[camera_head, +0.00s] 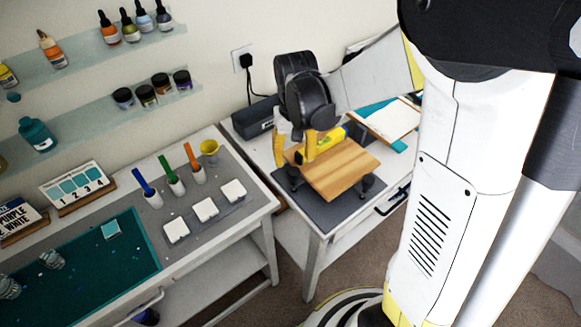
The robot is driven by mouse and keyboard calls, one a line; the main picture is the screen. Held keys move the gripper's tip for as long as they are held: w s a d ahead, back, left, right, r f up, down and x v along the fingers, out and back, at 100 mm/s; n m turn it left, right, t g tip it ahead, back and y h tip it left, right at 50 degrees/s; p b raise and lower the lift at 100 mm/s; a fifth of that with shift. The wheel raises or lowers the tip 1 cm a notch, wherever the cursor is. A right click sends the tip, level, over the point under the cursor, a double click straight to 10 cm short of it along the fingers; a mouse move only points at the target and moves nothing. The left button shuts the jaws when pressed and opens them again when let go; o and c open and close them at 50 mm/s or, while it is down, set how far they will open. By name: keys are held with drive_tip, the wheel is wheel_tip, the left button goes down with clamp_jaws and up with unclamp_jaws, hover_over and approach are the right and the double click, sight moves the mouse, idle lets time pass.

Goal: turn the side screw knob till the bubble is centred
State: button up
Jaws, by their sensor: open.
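A wooden board (338,172) stands on dark screw feet on a dark mat (325,217) on the right-hand table. A yellow spirit level (330,142) lies towards the back of the board; its bubble is too small to make out. My gripper (294,157) is open, its yellow fingers pointing down at the board's back left edge, beside the level. One dark knob (367,184) shows at the board's right corner. Another dark foot (294,181) shows below the left edge, under the fingers. I cannot tell whether the fingers touch a knob; the gripper hides that area.
A dark box (254,119) stands behind my gripper near the wall socket. A clipboard (389,120) lies at the back right. The left bench holds coloured sticks in cups, white blocks (204,209), a yellow cup (209,149) and a green mat (85,262). Bottles line wall shelves.

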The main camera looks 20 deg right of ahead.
sight(294, 171)
wheel_tip(294, 171, down, 7)
drive_tip(key=shift+r+b, duration=0.1)
drive_tip(key=shift+b, duration=0.65)
drive_tip(key=shift+c, duration=0.5)
clamp_jaws()
